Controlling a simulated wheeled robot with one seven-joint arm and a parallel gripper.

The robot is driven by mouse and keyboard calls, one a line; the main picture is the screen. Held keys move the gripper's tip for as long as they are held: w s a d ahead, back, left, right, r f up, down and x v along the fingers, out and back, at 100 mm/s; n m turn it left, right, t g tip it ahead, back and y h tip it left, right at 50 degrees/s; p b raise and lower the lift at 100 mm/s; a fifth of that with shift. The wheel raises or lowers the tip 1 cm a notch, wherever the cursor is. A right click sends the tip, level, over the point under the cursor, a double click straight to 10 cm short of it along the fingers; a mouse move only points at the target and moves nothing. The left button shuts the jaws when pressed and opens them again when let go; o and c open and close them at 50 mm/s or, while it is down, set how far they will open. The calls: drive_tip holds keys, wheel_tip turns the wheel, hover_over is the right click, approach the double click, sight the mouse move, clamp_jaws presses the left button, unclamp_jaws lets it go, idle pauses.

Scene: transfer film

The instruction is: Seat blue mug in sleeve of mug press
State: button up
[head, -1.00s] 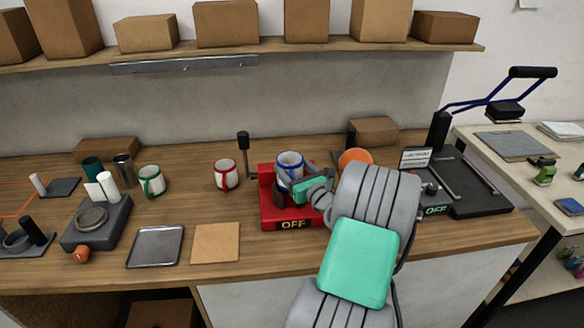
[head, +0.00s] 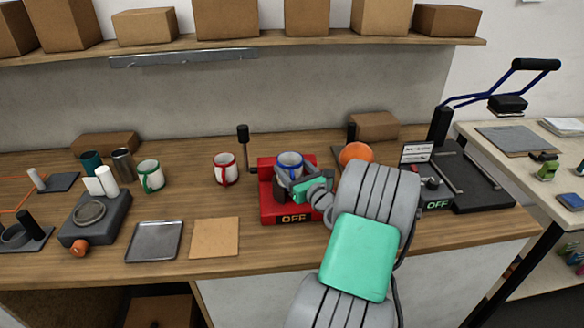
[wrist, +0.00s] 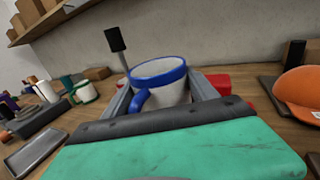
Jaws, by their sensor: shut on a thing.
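The blue mug (head: 291,162) is white with a blue rim and handle. It stands about upright at the red mug press (head: 270,205), whose front label reads OFF. My gripper (head: 293,183) is shut on the mug, with one finger on each side of it. In the wrist view the mug (wrist: 163,80) sits between the two grey fingers, its blue handle toward the camera. The sleeve is hidden behind the mug and my gripper, so I cannot tell how deep the mug sits in it. The press lever (head: 243,140) stands upright at the left.
A red-handled mug (head: 225,168) stands left of the press, and a green-handled mug (head: 150,176) farther left. An orange cap (head: 355,154) lies to the right. A flat black press (head: 470,180) stands beyond it. A grey tray (head: 154,241) and brown board (head: 215,237) lie front left.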

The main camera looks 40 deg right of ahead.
drive_tip(key=shift+f+b, duration=1.3)
drive_tip(key=shift+f, duration=0.75)
drive_tip(key=o, duration=1.8)
drive_tip(key=shift+s, duration=0.1)
drive_tip(key=shift+s+f, duration=0.1)
drive_tip(key=shift+s, duration=0.25)
drive_tip(key=b+v, duration=0.1)
drive_tip(key=v, duration=0.6)
drive_tip(key=shift+w, duration=0.1)
